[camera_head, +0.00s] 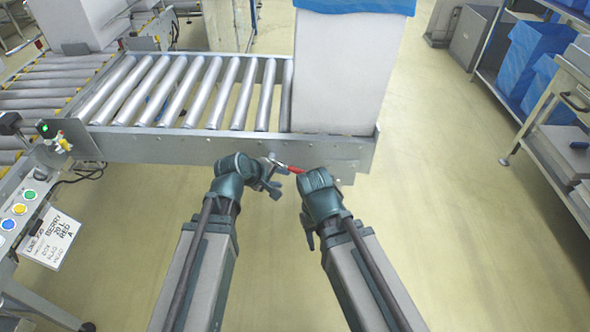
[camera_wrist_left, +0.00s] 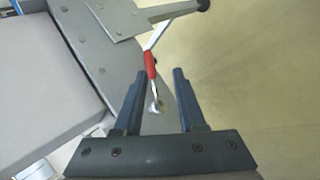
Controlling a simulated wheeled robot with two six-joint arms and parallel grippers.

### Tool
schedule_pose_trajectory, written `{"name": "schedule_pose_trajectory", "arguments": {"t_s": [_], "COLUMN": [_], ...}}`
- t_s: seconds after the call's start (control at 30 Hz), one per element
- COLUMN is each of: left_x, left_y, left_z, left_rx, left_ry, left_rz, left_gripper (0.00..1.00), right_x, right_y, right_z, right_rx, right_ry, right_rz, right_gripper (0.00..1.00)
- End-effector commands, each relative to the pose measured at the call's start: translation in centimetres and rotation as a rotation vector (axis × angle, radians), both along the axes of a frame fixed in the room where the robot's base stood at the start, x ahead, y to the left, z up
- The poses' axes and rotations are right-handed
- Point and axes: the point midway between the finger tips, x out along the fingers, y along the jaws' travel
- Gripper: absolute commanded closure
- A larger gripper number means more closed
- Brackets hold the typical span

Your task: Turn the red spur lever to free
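The red spur lever (camera_head: 293,169) is a thin metal arm with a red grip, mounted on the side plate at the right end of the roller conveyor. My left gripper (camera_head: 274,180) is beside the lever, left of the red grip in the head view. Its fingers (camera_wrist_left: 159,75) are open and hold nothing.
The roller conveyor (camera_head: 200,143) runs to the left. A tall white box with a blue liner (camera_head: 340,85) stands on its right end. A control panel with coloured buttons (camera_head: 18,208) is at the left. Open floor lies to the right, before a shelf with blue-lined boxes (camera_head: 533,60).

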Motion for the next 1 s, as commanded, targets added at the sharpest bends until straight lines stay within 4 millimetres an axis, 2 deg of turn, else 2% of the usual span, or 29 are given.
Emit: {"name": "schedule_pose_trajectory", "arguments": {"t_s": [0.03, 0.13, 0.33, 0.47, 0.8, 1.0], "left_x": [0.8, 1.5, 2.0, 3.0, 7.1, 8.9], "left_y": [0.5, 0.9, 0.8, 0.1, -2.8, -4.1], "left_z": [0.8, 1.6, 1.2, -0.1, -4.9, -6.8], "left_rx": [-0.041, -0.094, -0.105, -0.105, -0.102, -0.102], "left_ry": [-0.01, -0.02, -0.024, -0.023, -0.022, -0.022], "left_rz": [0.046, 0.103, 0.113, 0.112, 0.109, 0.109], "left_gripper": [0.6, 0.6, 0.6, 0.6, 0.6, 0.6], "right_x": [0.0, 0.0, 0.0, 0.0, 0.0, 0.0], "right_y": [0.0, 0.0, 0.0, 0.0, 0.2, 0.2], "right_z": [0.3, 0.4, 0.0, -1.4, -6.1, -8.1], "right_rx": [0.0, -0.001, 0.0, 0.001, 0.007, 0.008], "right_ry": [0.0, 0.0, 0.0, 0.0, 0.0, 0.0], "right_rz": [-0.001, -0.001, -0.001, 0.002, 0.011, 0.009], "right_gripper": [0.5, 0.5, 0.5, 0.5, 0.5, 0.5]}}
